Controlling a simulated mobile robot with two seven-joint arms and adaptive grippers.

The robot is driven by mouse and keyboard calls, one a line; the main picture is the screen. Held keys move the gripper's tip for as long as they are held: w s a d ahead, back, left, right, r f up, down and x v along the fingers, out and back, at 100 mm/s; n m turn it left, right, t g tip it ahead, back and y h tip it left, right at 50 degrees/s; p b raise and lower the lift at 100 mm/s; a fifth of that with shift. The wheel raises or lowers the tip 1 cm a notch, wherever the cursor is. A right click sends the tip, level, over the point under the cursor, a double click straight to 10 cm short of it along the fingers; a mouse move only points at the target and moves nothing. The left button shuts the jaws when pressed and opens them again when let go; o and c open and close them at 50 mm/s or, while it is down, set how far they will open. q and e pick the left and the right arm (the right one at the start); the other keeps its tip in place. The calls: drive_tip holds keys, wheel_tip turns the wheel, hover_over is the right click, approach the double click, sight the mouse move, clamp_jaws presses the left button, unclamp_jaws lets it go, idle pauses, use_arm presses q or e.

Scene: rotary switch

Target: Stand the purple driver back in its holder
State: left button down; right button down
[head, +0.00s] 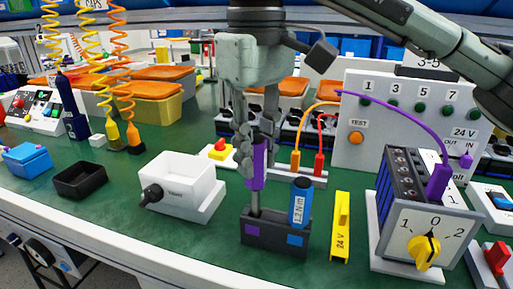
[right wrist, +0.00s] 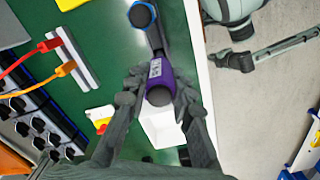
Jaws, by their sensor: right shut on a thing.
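The purple driver (head: 258,165) is upright in my right gripper (head: 250,150), whose fingers are shut around its handle. It also shows between the fingers in the right wrist view (right wrist: 159,85). Its metal shaft points down and its lower end meets the left part of the dark holder (head: 273,244), on the side of the purple square. I cannot tell how deep the tip goes. The handle is clear above the holder. A blue driver (head: 300,203) stands in the right part of the holder, above the blue square. My left gripper is not in view.
A white box (head: 182,187) with a black knob is left of the holder. A yellow 24 V piece (head: 341,228) and a rotary switch unit (head: 420,225) stand to its right. A black tray (head: 80,180) is further left. Cabled plugs and a panel are behind.

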sight(256, 183)
drive_tip(key=shift+f+b, duration=2)
drive_tip(key=shift+f, duration=0.8)
drive_tip(key=c, duration=1.2)
unclamp_jaws()
drive_tip(key=shift+r, duration=0.1)
wheel_tip(256, 183, up, 12)
